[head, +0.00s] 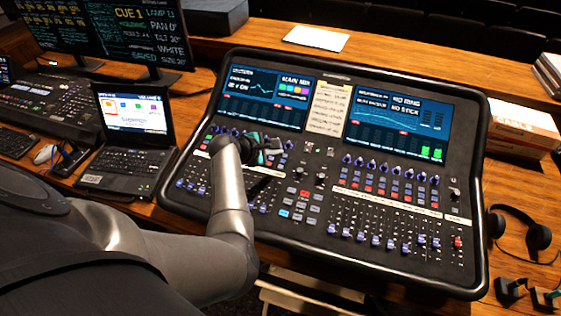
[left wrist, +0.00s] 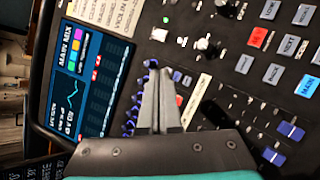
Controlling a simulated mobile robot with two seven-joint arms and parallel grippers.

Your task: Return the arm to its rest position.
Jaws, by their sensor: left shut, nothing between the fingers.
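My left arm (head: 230,190) reaches in from the lower left over the mixing desk (head: 405,277). My left gripper (head: 272,150) is over the desk's left half, just below its left screen. In the left wrist view its two grey fingers (left wrist: 160,75) lie together, shut and empty, pointing at a row of blue knobs. I cannot tell whether the fingertips touch the panel.
A laptop (head: 127,135) stands left of the desk, with monitors (head: 125,35) behind it. Headphones (head: 520,232) lie to the right, near a box (head: 520,125). A white sheet (head: 311,38) lies behind the desk.

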